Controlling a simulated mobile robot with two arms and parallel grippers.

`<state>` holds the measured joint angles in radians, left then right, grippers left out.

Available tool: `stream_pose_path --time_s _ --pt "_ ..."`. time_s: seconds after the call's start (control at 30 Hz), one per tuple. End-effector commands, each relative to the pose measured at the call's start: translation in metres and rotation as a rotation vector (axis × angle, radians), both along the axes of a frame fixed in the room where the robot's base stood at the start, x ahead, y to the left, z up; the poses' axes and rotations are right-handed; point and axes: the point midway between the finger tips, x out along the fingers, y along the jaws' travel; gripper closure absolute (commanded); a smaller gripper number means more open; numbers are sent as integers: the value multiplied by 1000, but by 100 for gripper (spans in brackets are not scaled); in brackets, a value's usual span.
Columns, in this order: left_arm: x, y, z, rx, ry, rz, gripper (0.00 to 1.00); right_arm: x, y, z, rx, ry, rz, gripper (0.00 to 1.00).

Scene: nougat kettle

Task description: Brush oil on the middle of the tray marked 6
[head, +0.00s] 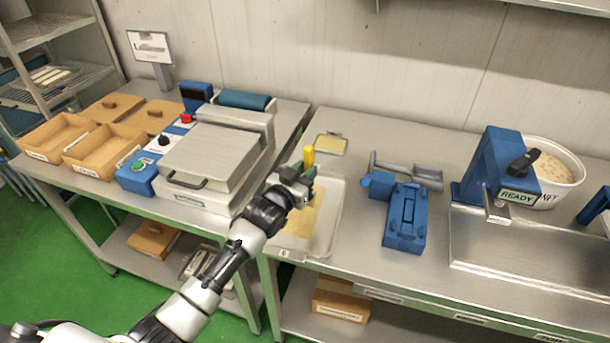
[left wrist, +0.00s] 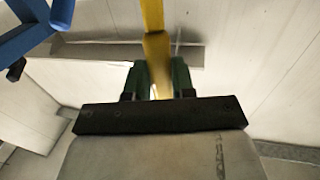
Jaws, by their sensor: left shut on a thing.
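My left gripper (head: 300,178) is shut on the yellow handle of a brush (head: 309,156). The handle stands up between the fingers and also shows in the left wrist view (left wrist: 153,45) between the green fingertips. The brush's bristle end is hidden. The gripper is above a shallow metal tray (head: 333,212) near the left end of the right-hand table. A small tag (head: 286,253) sits at the tray's front, its mark hard to read. A yellowish-tan patch (head: 305,220) covers part of the tray floor, partly hidden by my arm. My right gripper is out of view.
A small dish with yellow content (head: 331,145) lies behind the tray. A hot-plate press (head: 210,160) stands left, beyond a gap between tables. A white tub (head: 555,175) stands far right.

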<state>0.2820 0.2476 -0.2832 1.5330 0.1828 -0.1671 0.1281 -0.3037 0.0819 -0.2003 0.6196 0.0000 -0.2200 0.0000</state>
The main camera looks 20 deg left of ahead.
Motion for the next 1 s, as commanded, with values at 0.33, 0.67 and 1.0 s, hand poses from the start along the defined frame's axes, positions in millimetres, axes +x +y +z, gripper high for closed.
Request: stream_pose_path --time_s 0.33,0.67,1.0 --pt "8 2 34 0 0 4 99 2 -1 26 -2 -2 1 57" --pt "9 3 36 0 0 4 99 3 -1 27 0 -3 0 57" --pt "8 2 35 0 0 4 99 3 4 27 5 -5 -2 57"
